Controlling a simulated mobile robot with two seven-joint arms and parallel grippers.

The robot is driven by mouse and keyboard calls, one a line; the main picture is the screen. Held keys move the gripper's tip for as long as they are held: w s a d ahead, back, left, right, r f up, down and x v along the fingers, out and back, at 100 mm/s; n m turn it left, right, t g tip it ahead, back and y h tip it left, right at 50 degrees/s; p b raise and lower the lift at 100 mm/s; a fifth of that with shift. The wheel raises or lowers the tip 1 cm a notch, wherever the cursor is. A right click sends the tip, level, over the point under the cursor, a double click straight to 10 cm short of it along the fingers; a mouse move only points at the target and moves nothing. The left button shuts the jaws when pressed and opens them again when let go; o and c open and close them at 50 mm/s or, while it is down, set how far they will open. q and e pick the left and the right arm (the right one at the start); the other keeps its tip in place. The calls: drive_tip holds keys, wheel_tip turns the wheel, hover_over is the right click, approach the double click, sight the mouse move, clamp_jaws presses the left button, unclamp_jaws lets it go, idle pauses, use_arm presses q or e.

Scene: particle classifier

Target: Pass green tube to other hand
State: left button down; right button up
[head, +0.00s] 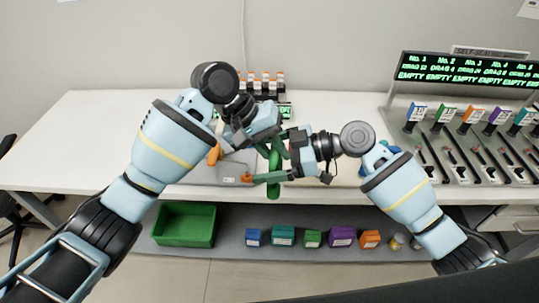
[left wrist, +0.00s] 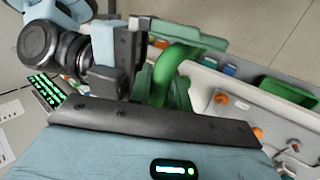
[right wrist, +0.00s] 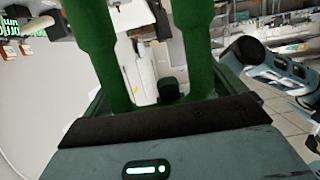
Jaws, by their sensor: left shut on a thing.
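The green tube (head: 274,188) hangs upright in front of the table's front edge in the head view. My left gripper (head: 268,150) is shut on the upper part of the tube. A green length of it also shows in the left wrist view (left wrist: 168,72). My right gripper (head: 270,165) comes in from the right, with its green fingers spread apart beside the tube. In the right wrist view (right wrist: 150,45) its two fingers stand wide apart. The exact contact between tube and right fingers is partly hidden.
A rack of orange-capped tubes (head: 265,77) stands at the back of the white table (head: 90,130). A control panel with levers (head: 455,150) is at the right. A green bin (head: 184,225) and several small coloured boxes, including a purple one (head: 342,237), lie below on the shelf.

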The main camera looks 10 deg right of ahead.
drive_tip(key=c, duration=0.5)
use_arm(q)
drive_tip(key=c, duration=1.2)
unclamp_jaws()
drive_tip(key=shift+c, duration=0.2)
use_arm(e)
drive_tip(key=shift+c, duration=0.3)
use_arm(q)
drive_tip(key=shift+d+r, duration=0.1)
drive_tip(key=shift+s+d, duration=0.1)
use_arm(e)
drive_tip(key=shift+a, duration=0.1)
use_arm(q)
drive_tip(key=shift+r, duration=0.1)
drive_tip(key=v, duration=1.2)
drive_tip(key=shift+a, duration=0.3)
drive_tip(key=shift+f, duration=0.3)
